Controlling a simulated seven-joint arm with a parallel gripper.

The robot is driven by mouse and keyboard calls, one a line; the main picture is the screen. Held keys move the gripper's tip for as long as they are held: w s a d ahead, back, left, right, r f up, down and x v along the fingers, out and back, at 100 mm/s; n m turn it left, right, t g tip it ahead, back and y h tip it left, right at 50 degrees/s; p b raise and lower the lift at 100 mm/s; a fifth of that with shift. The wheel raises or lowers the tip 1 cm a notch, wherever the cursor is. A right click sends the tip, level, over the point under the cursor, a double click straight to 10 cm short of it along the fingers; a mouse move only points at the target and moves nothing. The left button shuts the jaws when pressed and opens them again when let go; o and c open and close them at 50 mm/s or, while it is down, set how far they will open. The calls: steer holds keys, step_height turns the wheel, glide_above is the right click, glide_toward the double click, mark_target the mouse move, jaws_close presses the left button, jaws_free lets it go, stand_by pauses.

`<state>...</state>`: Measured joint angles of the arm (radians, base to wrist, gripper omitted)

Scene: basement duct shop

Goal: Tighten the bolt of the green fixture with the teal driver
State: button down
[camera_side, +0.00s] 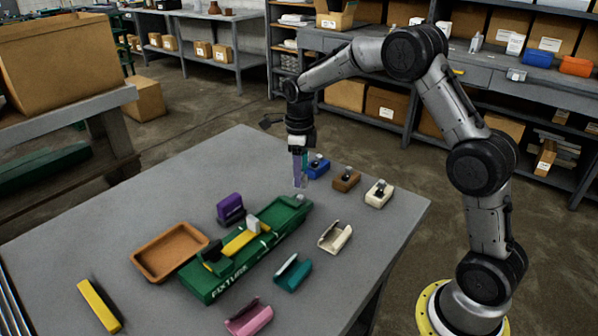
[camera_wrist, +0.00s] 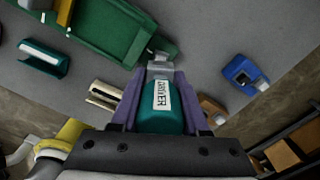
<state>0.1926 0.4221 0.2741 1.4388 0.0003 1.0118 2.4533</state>
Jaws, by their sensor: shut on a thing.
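My gripper (camera_side: 299,168) is above the table, near the far end of the green fixture. In the wrist view its purple fingers (camera_wrist: 158,106) are shut on the teal driver (camera_wrist: 161,122), which carries a white "DRIVER" label. The driver's grey tip points away from the wrist; in the side view the driver is mostly hidden by the fingers. The green fixture (camera_side: 267,248) lies across the table with a yellow bar (camera_side: 240,242), a pale grey upright piece and a dark clamp-like part on it. I cannot make out the bolt clearly.
An open teal holder (camera_side: 293,272), a cream holder (camera_side: 335,236) and a pink holder (camera_side: 248,318) lie right of the fixture. Blue (camera_side: 317,167), brown (camera_side: 346,180) and white (camera_side: 379,194) blocks stand behind. A purple block (camera_side: 230,209), brown tray (camera_side: 168,251) and yellow bar (camera_side: 100,304) are left.

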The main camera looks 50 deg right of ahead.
mark_target(299, 197)
steer(key=n, duration=0.3)
steer(key=shift+r+n, duration=0.1)
steer(key=shift+n, duration=0.2)
steer(key=n, duration=0.5)
steer(key=shift+s+r, duration=0.1)
steer(key=shift+r, duration=0.15)
steer(key=n, duration=0.4)
steer(key=shift+a+r+n, duration=0.1)
steer(key=shift+r+n, duration=0.15)
steer(key=shift+n, duration=0.05)
steer(key=shift+r+n, duration=0.3)
steer(key=shift+n, duration=0.8)
steer(key=shift+f, duration=2.45)
steer(key=shift+f, duration=0.95)
steer(key=shift+m, duration=1.8)
